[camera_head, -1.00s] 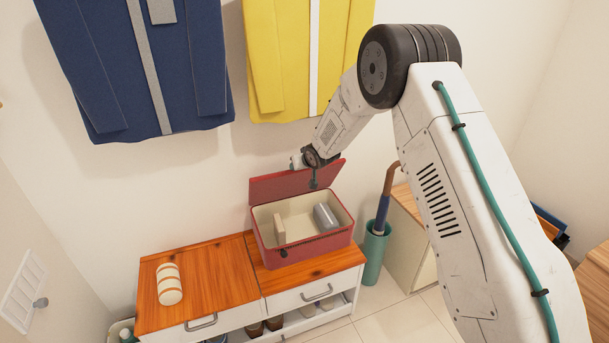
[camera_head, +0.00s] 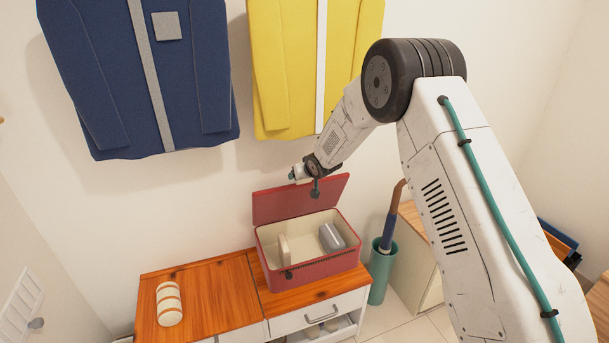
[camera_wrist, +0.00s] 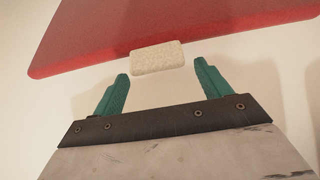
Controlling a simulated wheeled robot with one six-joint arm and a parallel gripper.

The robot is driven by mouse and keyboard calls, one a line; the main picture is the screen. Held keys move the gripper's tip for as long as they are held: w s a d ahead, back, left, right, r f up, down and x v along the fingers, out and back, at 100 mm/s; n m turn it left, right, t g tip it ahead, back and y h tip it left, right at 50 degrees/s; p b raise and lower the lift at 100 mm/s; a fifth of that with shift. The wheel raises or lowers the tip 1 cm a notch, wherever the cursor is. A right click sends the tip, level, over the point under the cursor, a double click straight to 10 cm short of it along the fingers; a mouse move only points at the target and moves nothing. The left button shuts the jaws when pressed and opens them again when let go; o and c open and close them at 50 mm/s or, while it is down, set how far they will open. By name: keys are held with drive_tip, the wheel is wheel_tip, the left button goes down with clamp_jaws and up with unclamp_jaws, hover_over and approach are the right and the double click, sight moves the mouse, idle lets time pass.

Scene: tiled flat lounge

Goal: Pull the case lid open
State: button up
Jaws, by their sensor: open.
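The red case (camera_head: 315,265) stands on the right part of the wooden cabinet top. Its lid (camera_head: 300,198) is raised, standing up and leaning back at the rear. Inside the cream interior lie a grey box-like item (camera_head: 332,237) and a cream block (camera_head: 284,248). My gripper (camera_head: 293,174) is at the upper edge of the lid. In the wrist view, my gripper (camera_wrist: 160,85) has its two green fingers apart, with nothing between them. A pale, rough tab (camera_wrist: 158,57) on the red lid's edge (camera_wrist: 190,30) is just beyond the fingertips, apart from them.
A striped cream roll (camera_head: 169,303) lies on the left of the cabinet top (camera_head: 212,290). A teal umbrella stand (camera_head: 381,270) stands to the right. A blue jacket (camera_head: 140,75) and a yellow jacket (camera_head: 285,70) hang on the wall above.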

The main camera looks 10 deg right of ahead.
drive_tip(key=v, duration=0.7)
drive_tip(key=shift+s+r, duration=0.2)
drive_tip(key=shift+s, duration=0.15)
drive_tip(key=shift+d+f, duration=0.1)
drive_tip(key=s+d+f+g+h, duration=0.1)
drive_tip(key=s+d+g, duration=0.15)
drive_tip(key=s, duration=0.35)
drive_tip(key=s+d+f+g+h, duration=0.1)
drive_tip(key=s+d+f+g, duration=0.15)
drive_tip(key=s, duration=0.35)
drive_tip(key=s+d+r+g, duration=0.1)
drive_tip(key=s+r, duration=0.6)
drive_tip(key=s, duration=0.7)
drive_tip(key=s+d+r+m+g, duration=0.1)
drive_tip(key=s+d+r, duration=0.1)
drive_tip(key=s+r, duration=0.6)
drive_tip(key=s+d+r+m+g, duration=0.1)
drive_tip(key=s+r, duration=0.7)
drive_tip(key=s, duration=1.4)
drive_tip(key=shift+d, duration=0.45)
